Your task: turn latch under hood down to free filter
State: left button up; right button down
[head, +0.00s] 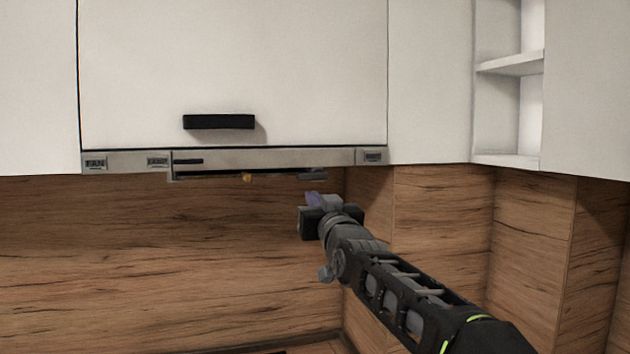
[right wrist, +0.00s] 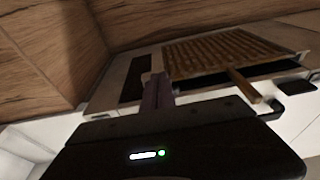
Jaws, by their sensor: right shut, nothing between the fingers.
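The hood (head: 270,157) is a grey metal strip under the white cabinet. In the right wrist view its underside holds a slatted, brass-coloured filter (right wrist: 215,52). A small yellow-brown latch bar (right wrist: 243,86) sticks out at the filter's edge; in the head view a small orange piece (head: 247,177) below the hood looks like the same latch. My right gripper (head: 312,199) is below the hood's right end, to the right of the latch and apart from it. In the right wrist view its fingers (right wrist: 156,88) are together and empty. My left gripper is not in view.
A cabinet door with a black handle (head: 219,122) is above the hood. Open white shelves (head: 510,65) are at the right. The wood splashback (head: 150,250) closes off the back and turns a corner at the right.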

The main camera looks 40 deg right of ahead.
jog(key=shift+w+d+p, duration=0.1)
jog(key=shift+w+p, duration=0.2)
jog(key=shift+p, duration=0.25)
dwell(1.0)
jog(key=shift+f+b, duration=0.15)
jog(key=shift+b, duration=0.2)
jog(key=shift+s+d+f+b, duration=0.1)
jog(key=shift+d+b, duration=0.15)
jog(key=shift+b, duration=0.05)
jog(key=shift+d, duration=0.1)
dwell(0.4)
jog(key=shift+w+d+p, duration=0.1)
jog(key=shift+w+p, duration=0.15)
jog(key=shift+p, duration=0.1)
dwell(1.3)
jog(key=shift+s+d+f+b, duration=0.2)
jog(key=shift+d+b, duration=0.25)
jog(key=shift+b, duration=0.55)
jog(key=shift+w+d+p, duration=0.1)
jog(key=shift+w+p, duration=0.2)
jog(key=shift+p, duration=0.25)
dwell(1.5)
